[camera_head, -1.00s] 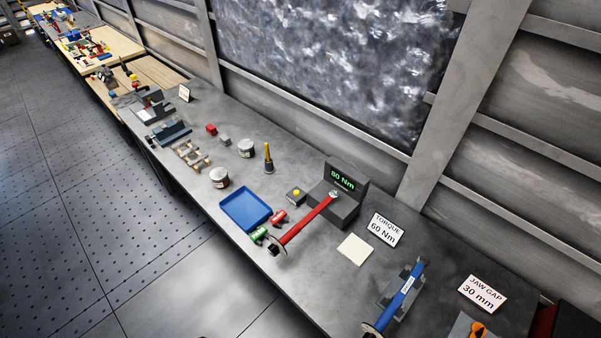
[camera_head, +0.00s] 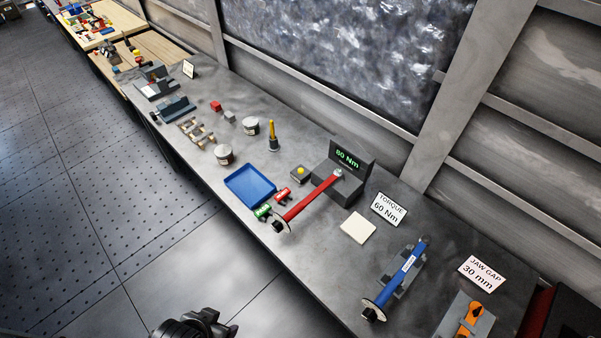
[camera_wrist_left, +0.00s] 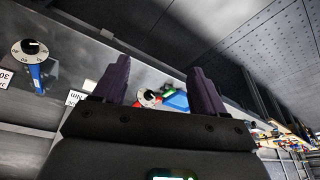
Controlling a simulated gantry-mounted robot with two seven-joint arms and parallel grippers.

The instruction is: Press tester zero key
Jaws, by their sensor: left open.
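The torque tester (camera_head: 342,189) is a dark block on the grey bench with a green "80 Nm" display (camera_head: 347,159). A red torque wrench (camera_head: 310,197) lies with its head at the tester and its handle toward the bench's front edge. A small box with a yellow button (camera_head: 300,171) sits left of the tester; I see no lettering on it. My left gripper (camera_wrist_left: 160,85) is open and empty in the left wrist view, its two dark fingers apart. The button cannot be made out there. My right gripper is not in view.
A blue tray (camera_head: 250,187), a red piece (camera_head: 283,194) and a green piece (camera_head: 262,212) lie near the wrench handle. A cream pad (camera_head: 358,227), a "TORQUE 60 Nm" card (camera_head: 389,208) and a blue wrench (camera_head: 405,272) are to the right. A yellow-handled tool (camera_head: 272,135) stands behind.

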